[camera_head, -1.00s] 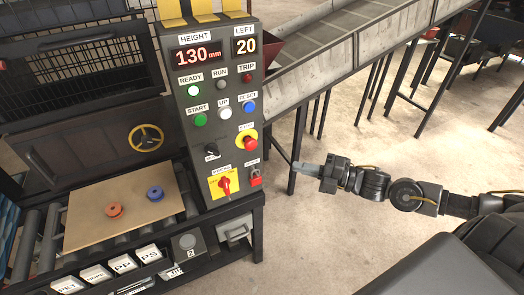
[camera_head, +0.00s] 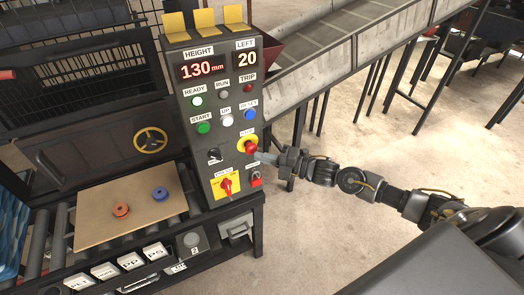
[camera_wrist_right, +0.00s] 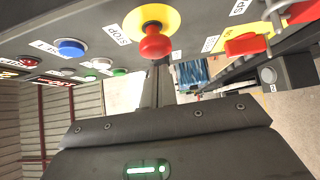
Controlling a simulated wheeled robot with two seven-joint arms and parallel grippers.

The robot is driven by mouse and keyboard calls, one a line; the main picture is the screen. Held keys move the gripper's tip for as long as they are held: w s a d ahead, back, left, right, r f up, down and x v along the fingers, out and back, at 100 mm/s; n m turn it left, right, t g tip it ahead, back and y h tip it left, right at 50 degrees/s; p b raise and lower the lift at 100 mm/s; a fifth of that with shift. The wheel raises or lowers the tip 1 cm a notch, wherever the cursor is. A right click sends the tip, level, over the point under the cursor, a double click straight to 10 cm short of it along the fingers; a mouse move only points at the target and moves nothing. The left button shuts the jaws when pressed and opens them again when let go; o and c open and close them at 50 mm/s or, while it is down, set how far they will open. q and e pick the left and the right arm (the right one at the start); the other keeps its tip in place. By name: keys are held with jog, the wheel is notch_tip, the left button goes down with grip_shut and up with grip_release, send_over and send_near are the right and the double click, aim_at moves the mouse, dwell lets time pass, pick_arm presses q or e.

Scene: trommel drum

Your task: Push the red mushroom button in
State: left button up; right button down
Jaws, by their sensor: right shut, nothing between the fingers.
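The red mushroom button (camera_head: 250,147) sits on a yellow round plate on the dark control panel (camera_head: 212,108), under a STOP label. In the right wrist view the red button (camera_wrist_right: 155,43) stands out from its yellow disc (camera_wrist_right: 140,18), near the top middle. My right gripper (camera_head: 259,156) is shut and empty, its tip just right of and slightly below the button in the head view. Whether the tip touches the button cannot be told. In the wrist view the gripper's dark body (camera_wrist_right: 165,145) fills the lower part. My left gripper is not in view.
A red-and-yellow rotary switch (camera_head: 227,186) and a small red lock (camera_head: 255,179) sit below the button. Green START (camera_head: 204,128), white and blue RESET (camera_head: 249,115) buttons sit above. A board (camera_head: 130,212) with two rings lies on rollers at left.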

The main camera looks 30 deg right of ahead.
jog(key=shift+w, duration=0.55)
